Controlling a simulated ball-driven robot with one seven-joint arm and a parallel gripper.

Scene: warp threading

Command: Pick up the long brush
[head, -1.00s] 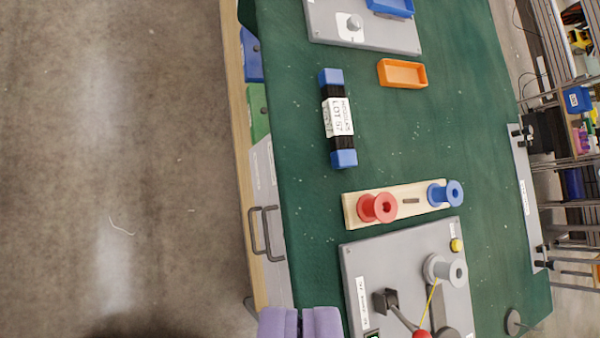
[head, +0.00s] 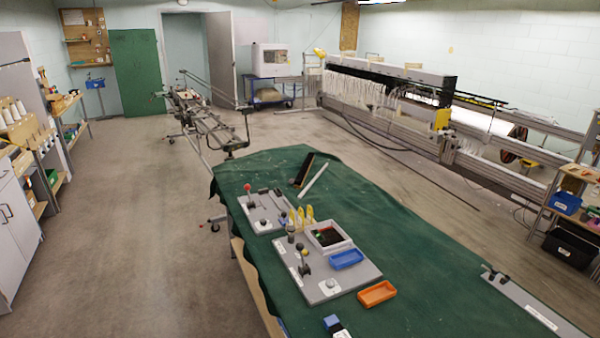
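A long dark piece with a brown edge (head: 303,169) lies at the far end of the green-covered table (head: 420,270). It may be the long brush, but it is too small to tell. A long pale bar (head: 313,180) lies just to its right, at a slant. My gripper is not in this view, so its state and what it holds are hidden.
Nearer on the table are a grey board with a red knob (head: 262,212), yellow upright pieces (head: 301,217), a grey-rimmed tray (head: 328,236), a blue tray (head: 346,259) and an orange tray (head: 376,293). The table's right middle is clear. Open floor (head: 130,230) lies left.

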